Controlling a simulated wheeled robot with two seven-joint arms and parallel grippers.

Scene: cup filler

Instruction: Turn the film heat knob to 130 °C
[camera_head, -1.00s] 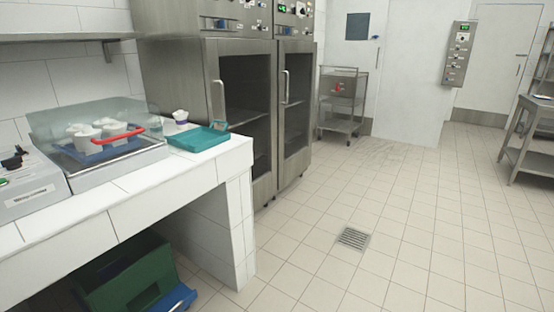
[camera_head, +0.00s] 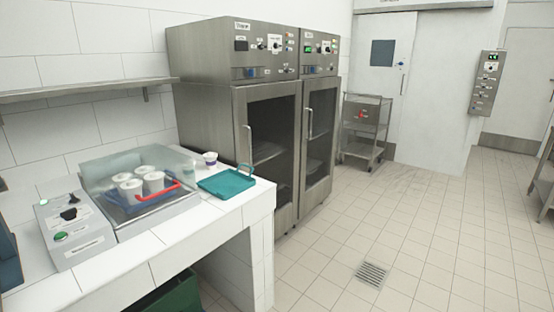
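A grey control box (camera_head: 74,229) stands on the white tiled counter at the left. It carries a black knob (camera_head: 69,214), another small black control (camera_head: 73,198) and a green button (camera_head: 61,236). Its labels are too small to read, so I cannot tell which control is the film heat knob or its setting. Beside it on the right is a metal unit (camera_head: 160,214) with a clear cover and a red handle (camera_head: 160,192). Several white cups (camera_head: 153,181) sit under the cover in a blue carrier. Neither of my grippers is in view.
A teal tray (camera_head: 226,182) and a small white cup (camera_head: 210,158) are on the counter's right part. Two steel cabinets (camera_head: 236,130) stand behind it. A dark blue object (camera_head: 8,262) is cut off at the left edge. The tiled floor (camera_head: 420,235) is open at the right.

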